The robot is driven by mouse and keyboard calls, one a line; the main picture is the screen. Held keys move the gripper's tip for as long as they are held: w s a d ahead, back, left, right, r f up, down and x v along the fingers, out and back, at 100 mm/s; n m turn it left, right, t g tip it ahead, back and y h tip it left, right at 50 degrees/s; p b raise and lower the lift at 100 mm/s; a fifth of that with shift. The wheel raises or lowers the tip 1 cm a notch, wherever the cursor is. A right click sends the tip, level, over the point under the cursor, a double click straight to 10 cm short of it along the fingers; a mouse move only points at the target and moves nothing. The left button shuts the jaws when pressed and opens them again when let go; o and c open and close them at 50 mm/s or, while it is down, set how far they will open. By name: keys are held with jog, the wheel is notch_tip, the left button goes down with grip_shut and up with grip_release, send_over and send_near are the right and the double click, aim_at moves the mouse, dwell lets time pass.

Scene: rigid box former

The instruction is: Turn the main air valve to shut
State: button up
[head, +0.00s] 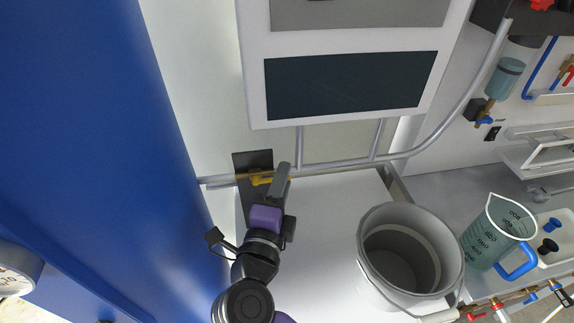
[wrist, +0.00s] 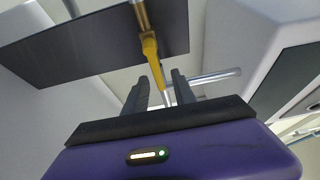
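The main air valve has a brass body (wrist: 144,18) on a grey pipe, in front of a dark plate (head: 244,162). Its yellow lever (head: 262,181) lies roughly along the pipe. In the wrist view the lever (wrist: 151,58) points down toward my gripper (wrist: 159,88), its far end between the two dark fingers. The fingers are apart, with gaps beside the lever; I see no clear contact. In the head view my gripper (head: 281,177) is at the lever's right end and hides part of it.
A large blue panel (head: 95,130) stands close on the left. A grey bucket (head: 372,245) and a measuring jug (head: 490,235) stand to the right. A white cabinet with a dark window (head: 345,85) hangs above the pipe. The white surface (head: 325,215) left of the bucket is clear.

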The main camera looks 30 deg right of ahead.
jog(key=shift+x, duration=1.95)
grip_shut()
